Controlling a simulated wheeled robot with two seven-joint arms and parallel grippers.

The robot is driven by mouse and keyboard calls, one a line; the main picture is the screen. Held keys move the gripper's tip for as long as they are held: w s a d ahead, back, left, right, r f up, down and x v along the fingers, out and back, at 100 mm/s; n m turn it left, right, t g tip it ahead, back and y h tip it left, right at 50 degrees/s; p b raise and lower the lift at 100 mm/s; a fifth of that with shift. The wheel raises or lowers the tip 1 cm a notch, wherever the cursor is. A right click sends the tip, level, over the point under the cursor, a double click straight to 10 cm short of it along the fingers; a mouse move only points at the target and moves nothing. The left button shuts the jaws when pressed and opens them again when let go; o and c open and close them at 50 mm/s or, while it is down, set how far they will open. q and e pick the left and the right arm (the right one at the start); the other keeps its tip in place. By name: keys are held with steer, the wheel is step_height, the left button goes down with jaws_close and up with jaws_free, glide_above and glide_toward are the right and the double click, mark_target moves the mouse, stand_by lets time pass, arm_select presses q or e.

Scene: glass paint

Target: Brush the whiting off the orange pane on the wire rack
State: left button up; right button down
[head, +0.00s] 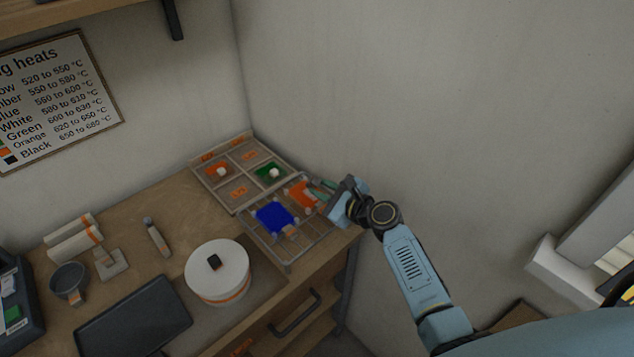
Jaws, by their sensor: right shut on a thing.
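The orange pane (299,194) lies on the wire rack (287,257) at the right end of the bench, beside a blue pane (273,217). My right gripper (332,192) reaches in from the right, just beside the orange pane. It is shut on a small tool with a greenish part (320,185), probably a brush, whose tip is at or over the pane's right side. I cannot tell whether it touches. The gripper and tool hide part of the pane's right edge, and whiting on it is too small to make out. My left gripper is out of view.
A divided tray (233,204) with orange and green pieces stands behind the rack, against the wall. The wall is close behind.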

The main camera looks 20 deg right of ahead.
steer(key=shift+f+p+v, duration=0.2)
steer(key=shift+v, duration=0.75)
steer(key=shift+f+p+v, duration=0.2)
steer(key=shift+v, duration=0.7)
steer(key=shift+s, duration=0.1)
step_height(320, 180, up, 5)
steer(key=shift+p, duration=0.65)
step_height(320, 180, up, 11)
